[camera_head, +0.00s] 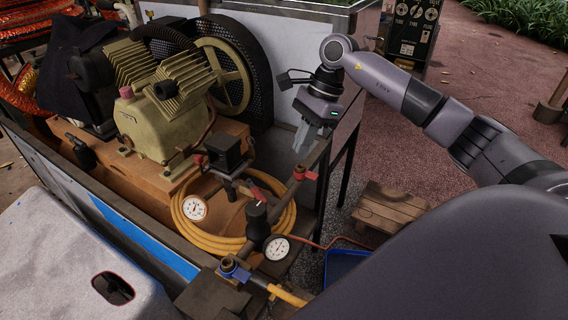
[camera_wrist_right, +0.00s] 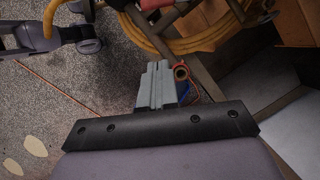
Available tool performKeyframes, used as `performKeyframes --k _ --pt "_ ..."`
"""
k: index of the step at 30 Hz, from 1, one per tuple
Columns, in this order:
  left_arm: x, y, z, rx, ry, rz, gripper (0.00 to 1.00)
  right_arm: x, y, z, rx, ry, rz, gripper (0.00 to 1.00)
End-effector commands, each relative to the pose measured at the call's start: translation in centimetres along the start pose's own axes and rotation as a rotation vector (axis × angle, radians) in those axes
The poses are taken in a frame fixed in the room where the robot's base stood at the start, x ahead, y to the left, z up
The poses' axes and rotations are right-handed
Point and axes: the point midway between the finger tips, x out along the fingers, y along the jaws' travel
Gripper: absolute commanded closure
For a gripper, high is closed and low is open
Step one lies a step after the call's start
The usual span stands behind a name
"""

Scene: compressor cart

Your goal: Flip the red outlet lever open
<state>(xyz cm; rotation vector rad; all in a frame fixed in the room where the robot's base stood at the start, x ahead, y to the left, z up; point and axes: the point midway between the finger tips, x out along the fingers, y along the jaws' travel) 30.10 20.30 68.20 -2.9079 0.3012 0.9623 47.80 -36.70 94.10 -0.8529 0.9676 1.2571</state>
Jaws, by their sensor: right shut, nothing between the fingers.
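The red outlet lever (camera_head: 304,175) sits on a dark pipe that slants along the right edge of the cart. My right gripper (camera_head: 301,147) hangs with its fingers pointing down, a little above and behind the red lever, apart from it. Its grey fingers are shut together and empty. In the right wrist view the shut fingers (camera_wrist_right: 157,72) are beside the open pipe end (camera_wrist_right: 181,72). A red part (camera_wrist_right: 154,4) is at the top edge of that view, partly cut off. My left gripper cannot be made out.
A coiled yellow hose (camera_head: 182,222), two gauges (camera_head: 194,208) and a dark regulator knob (camera_head: 257,214) crowd the area left of the lever. A blue lever (camera_head: 236,270) is nearer me. The compressor (camera_head: 158,112) fills the left.

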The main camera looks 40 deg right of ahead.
Motion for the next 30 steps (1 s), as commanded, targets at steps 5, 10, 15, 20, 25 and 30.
performKeyframes --k 5,10,15,20,25,30 --pt "-0.2 0.0 -0.3 0.000 0.000 0.000 1.00 3.0 0.1 0.1 -0.001 -0.002 0.006 1.00" --pt "-0.4 0.0 -0.6 0.000 0.000 0.000 1.00 6.7 0.1 0.1 0.000 -0.003 0.006 1.00" --pt "-0.8 0.0 -1.1 0.000 0.000 0.000 1.00 9.6 0.1 0.8 -0.004 -0.005 0.003 1.00" --pt "-1.2 0.0 -1.7 0.000 0.000 0.000 1.00 10.3 0.1 2.9 -0.004 -0.003 0.002 1.00" --pt "-1.3 0.0 -1.8 0.000 0.000 0.000 1.00 10.8 0.1 3.7 -0.002 -0.001 0.001 1.00" --pt "-1.3 0.0 -1.9 0.000 0.001 0.000 1.00 10.9 0.1 3.8 -0.001 -0.001 0.001 1.00"
